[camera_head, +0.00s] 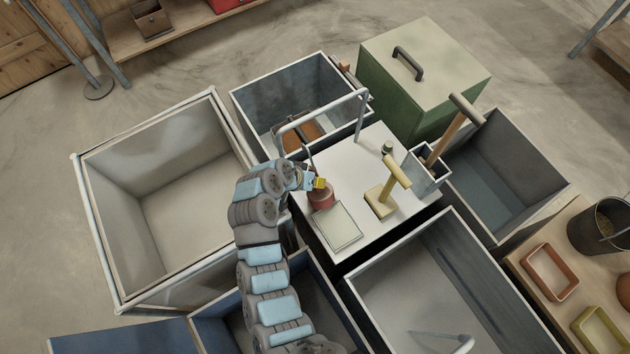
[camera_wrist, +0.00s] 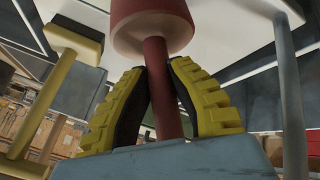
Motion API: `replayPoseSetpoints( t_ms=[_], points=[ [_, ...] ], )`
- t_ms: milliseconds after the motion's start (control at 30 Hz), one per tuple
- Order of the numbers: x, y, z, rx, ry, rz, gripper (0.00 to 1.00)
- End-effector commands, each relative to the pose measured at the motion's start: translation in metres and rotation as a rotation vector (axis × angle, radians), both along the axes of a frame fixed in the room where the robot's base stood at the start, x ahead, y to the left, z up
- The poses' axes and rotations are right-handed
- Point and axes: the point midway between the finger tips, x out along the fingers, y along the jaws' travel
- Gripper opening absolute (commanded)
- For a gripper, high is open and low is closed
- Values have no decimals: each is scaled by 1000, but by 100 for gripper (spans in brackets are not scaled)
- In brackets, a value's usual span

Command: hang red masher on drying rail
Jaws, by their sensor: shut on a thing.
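The red masher (camera_head: 321,198) is at the left part of the white worktop (camera_head: 350,185), its round red head downward. My gripper (camera_head: 318,183) is above that head. In the wrist view, my gripper's yellow ribbed fingers (camera_wrist: 160,105) are shut on the masher's red handle (camera_wrist: 160,75), with the wide head (camera_wrist: 150,22) beyond them. I cannot tell whether the head touches the worktop. The grey drying rail (camera_head: 322,112) is a raised bar across the worktop's back left, just behind my gripper. A grey post (camera_wrist: 290,100) shows at right in the wrist view.
A wooden-handled tool (camera_head: 448,130) stands in a small bin. Open bins (camera_head: 255,85) and a green lidded box (camera_head: 400,90) surround the worktop.

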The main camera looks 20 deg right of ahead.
Motion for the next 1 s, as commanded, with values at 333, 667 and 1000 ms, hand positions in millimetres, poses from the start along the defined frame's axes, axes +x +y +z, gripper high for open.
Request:
replayPoseSetpoints(
  t_ms=[333, 667, 1000],
  points=[
    [0, 0, -8, 1, 1, 0, 0],
    [0, 0, -10, 1, 1, 0, 40],
    [0, 2, -5, 1, 0, 0, 40]
  ],
)
